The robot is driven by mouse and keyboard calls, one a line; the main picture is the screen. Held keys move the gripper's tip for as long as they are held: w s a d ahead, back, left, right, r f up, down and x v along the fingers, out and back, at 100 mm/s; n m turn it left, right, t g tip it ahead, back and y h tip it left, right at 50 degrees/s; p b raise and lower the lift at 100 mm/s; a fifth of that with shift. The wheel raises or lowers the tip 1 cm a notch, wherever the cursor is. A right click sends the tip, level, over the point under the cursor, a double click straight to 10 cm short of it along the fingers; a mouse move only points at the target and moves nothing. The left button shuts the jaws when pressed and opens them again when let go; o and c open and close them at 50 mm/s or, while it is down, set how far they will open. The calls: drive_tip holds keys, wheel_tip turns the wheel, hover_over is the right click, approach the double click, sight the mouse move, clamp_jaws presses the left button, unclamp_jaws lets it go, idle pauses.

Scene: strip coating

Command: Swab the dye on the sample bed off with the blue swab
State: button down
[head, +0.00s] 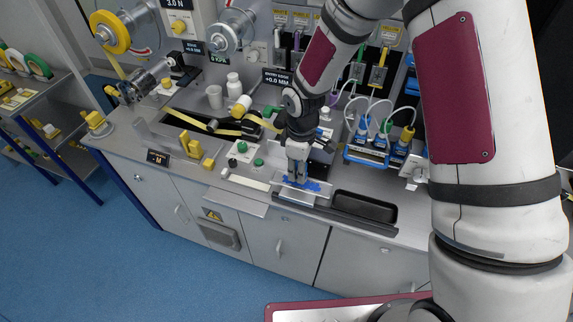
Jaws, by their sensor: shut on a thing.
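My gripper (298,176) points down over the sample bed (318,198) at the front of the bench. It is shut on the blue swab, which is mostly hidden between the fingers. Blue dye (313,186) shows on the bed around and beside the fingertips. At this size I cannot tell where the swab's blue ends and the dye begins, or whether the swab is pressed on the bed.
A pale strip (248,182) lies to the left, near green knobs. Blue connector blocks with cables (372,148) stand behind right. Yellow tape (205,124) runs behind left. The floor in front is clear.

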drive_tip(key=s+d, duration=0.1)
drive_tip(key=d, duration=0.1)
drive_tip(key=s+d+p, duration=0.1)
drive_tip(key=d, duration=0.2)
drive_tip(key=s+d+p, duration=0.1)
drive_tip(key=d, duration=0.1)
drive_tip(key=shift+d, duration=0.2)
idle(0.5)
drive_tip(key=shift+f, duration=0.6)
drive_tip(key=shift+a, duration=0.1)
idle(0.3)
drive_tip(key=shift+w+a+b, duration=0.25)
drive_tip(key=shift+w+a, duration=0.05)
drive_tip(key=shift+a, duration=0.35)
drive_tip(key=shift+w+a+b, duration=0.25)
drive_tip(key=shift+a, duration=0.45)
drive_tip(key=shift+w+a+b, duration=0.25)
drive_tip(key=shift+w+a, duration=0.05)
drive_tip(key=shift+a, duration=0.35)
drive_tip(key=shift+f, duration=0.15)
